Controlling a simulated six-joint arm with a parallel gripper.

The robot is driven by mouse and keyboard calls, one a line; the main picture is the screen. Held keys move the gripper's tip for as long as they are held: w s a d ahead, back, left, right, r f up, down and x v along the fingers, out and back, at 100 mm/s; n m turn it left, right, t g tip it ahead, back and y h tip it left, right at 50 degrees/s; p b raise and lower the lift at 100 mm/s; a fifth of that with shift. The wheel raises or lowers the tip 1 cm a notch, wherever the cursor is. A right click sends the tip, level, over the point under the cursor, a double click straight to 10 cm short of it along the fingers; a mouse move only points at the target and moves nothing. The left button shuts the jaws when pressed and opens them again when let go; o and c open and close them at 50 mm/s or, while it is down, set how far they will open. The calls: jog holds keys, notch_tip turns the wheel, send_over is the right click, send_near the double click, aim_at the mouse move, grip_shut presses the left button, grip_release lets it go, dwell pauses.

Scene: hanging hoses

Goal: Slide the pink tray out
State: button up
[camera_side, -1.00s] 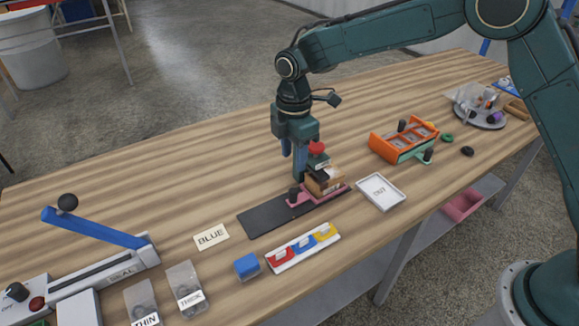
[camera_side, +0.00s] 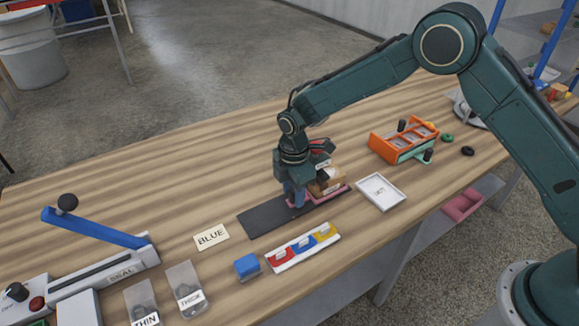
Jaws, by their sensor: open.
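The pink tray (camera_side: 335,194) sits at the right end of a flat dark track (camera_side: 268,220) on the wooden table. A brown box (camera_side: 327,181) rests on the tray, partly hidden by my gripper. My gripper (camera_side: 295,199) is low at the left end of the tray, pointing down, with its jaws open. Its fingers cover the place of the tray's black knob, so I cannot see the knob or tell whether the fingers touch it.
A white tray (camera_side: 381,192) marked OUT lies to the right. A "BLUE" card (camera_side: 211,237), a blue cube (camera_side: 247,266) and a coloured three-part holder (camera_side: 303,247) lie nearer the front. An orange rack (camera_side: 404,141) stands behind right. The track's left part is bare.

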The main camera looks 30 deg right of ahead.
grip_shut()
jog(key=a, duration=1.2)
jog(key=shift+a, duration=0.3)
grip_release()
jog(key=shift+r, duration=0.1)
